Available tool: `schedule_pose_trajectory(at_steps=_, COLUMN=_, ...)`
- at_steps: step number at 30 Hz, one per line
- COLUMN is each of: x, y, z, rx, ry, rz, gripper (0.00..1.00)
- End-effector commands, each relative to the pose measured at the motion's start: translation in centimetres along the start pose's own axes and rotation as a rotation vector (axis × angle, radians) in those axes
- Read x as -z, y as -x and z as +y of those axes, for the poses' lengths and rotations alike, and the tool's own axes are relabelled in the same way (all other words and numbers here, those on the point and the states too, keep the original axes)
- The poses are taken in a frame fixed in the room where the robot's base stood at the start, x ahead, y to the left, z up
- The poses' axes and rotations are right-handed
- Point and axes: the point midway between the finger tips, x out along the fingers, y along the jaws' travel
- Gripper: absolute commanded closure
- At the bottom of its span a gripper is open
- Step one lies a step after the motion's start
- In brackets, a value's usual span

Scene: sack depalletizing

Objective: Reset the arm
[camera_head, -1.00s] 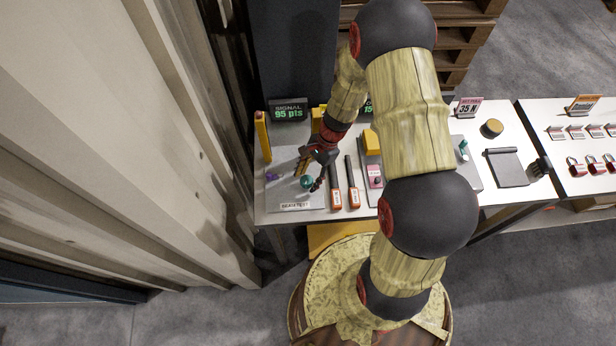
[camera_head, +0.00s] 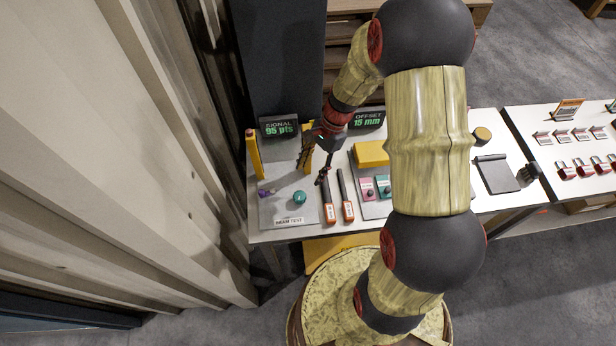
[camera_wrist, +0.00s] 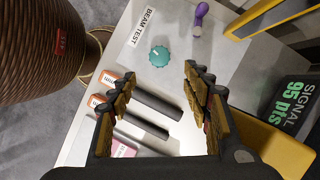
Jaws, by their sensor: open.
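My gripper (camera_head: 314,160) hangs above the beam test plate at the left end of the white table. Its jaws are spread and nothing is between them. In the wrist view the two fingers of my gripper (camera_wrist: 158,100) stand apart over the table. A teal knob (camera_wrist: 159,56) shows between and beyond the fingertips, clear of them. My arm (camera_head: 428,140) rises from the base and bends over toward the table.
The table (camera_head: 480,130) carries a signal display (camera_head: 279,127) reading 95 pts, an offset display (camera_head: 368,119) reading 15 mm, two orange-handled tools (camera_head: 329,211) and a yellow block (camera_head: 371,153). A corrugated wall (camera_head: 120,150) stands at left. Pallets are behind.

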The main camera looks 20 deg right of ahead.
Motion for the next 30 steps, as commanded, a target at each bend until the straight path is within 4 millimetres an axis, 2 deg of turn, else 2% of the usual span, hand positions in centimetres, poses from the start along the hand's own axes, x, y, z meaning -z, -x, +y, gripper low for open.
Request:
schedule_pose_trajectory(at_steps=18, x=0.0, y=0.4, z=0.0, rx=-0.001, ry=0.0, rz=-0.001, gripper=0.51)
schedule_pose_trajectory(at_steps=24, x=0.0, y=0.4, z=0.2, rx=-0.006, ry=0.07, rz=-0.002, gripper=0.51)
schedule_pose_trajectory(at_steps=26, x=-0.1, y=0.1, z=0.9, rx=-0.025, ry=0.125, rz=-0.003, gripper=0.51)
schedule_pose_trajectory(at_steps=28, x=-0.4, y=-0.3, z=2.8, rx=-0.065, ry=0.213, rz=-0.01, gripper=0.51)
schedule_pose_trajectory(at_steps=30, x=-1.0, y=0.9, z=4.3, rx=-0.09, ry=0.331, rz=0.006, gripper=0.51)
